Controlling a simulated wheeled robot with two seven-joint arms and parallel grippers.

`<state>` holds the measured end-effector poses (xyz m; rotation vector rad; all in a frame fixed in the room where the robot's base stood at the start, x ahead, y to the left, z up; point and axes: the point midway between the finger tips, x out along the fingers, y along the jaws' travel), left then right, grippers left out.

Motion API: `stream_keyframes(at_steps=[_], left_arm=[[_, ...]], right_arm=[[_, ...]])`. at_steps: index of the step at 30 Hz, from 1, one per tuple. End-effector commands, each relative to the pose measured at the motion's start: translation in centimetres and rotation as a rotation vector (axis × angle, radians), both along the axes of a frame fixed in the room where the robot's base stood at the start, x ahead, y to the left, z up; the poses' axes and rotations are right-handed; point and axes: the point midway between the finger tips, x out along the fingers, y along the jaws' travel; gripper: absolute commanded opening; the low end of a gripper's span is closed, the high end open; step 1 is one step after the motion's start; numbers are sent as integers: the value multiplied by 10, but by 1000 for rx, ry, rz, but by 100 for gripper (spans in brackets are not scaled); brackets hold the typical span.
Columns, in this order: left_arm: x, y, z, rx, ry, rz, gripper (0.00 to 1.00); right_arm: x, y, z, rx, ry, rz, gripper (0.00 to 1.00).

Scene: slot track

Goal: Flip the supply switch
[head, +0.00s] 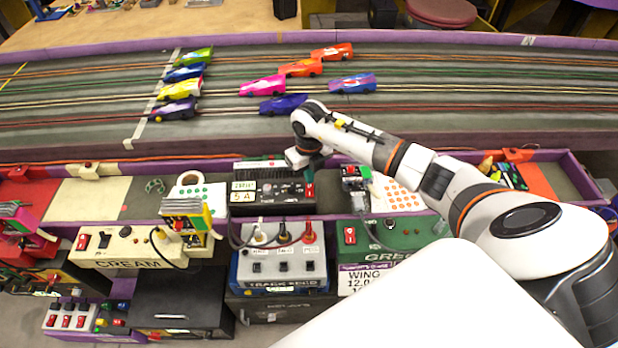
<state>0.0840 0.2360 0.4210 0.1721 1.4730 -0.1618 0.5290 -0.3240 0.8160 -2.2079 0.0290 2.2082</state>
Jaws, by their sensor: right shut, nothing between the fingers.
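A black supply box (262,194) with a "5 A" label stands on the purple-edged ledge in front of the track. A red switch (310,191) sits at the right end of its front face. I cannot tell which way the switch is tipped. My right arm reaches in from the right, and my right gripper (310,172) is shut and empty just above the switch, close to the box's right end. Whether the fingertips touch the switch is hard to tell. My left gripper is not in view.
Several toy cars (262,86) stand on the slot track (450,90) behind. A blue-white track box (283,268) with plugged cables, a cream box (130,245) and a green box (390,236) hang in front. A tape roll (190,179) lies left of the supply box.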

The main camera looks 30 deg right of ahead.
Motion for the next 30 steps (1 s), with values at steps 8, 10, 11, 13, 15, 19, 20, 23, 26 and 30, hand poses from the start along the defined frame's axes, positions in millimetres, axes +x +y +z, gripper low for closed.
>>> stream_keyframes(at_steps=[8,10,11,13,15,19,20,23,26,30], left_arm=[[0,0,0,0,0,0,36],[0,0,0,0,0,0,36],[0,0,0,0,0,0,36],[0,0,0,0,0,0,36],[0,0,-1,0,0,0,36],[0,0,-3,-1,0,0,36],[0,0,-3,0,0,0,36],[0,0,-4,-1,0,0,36],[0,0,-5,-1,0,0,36],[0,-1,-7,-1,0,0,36]], right_arm=[[0,0,0,0,0,0,0],[0,0,0,0,0,0,0],[0,0,0,0,0,0,0],[0,0,0,0,0,0,0],[0,0,-1,0,0,0,0],[0,0,-3,0,0,0,0],[0,0,-4,0,0,0,0],[0,0,-5,0,0,0,0],[0,0,-7,0,0,0,0],[0,0,-9,0,0,0,0]])
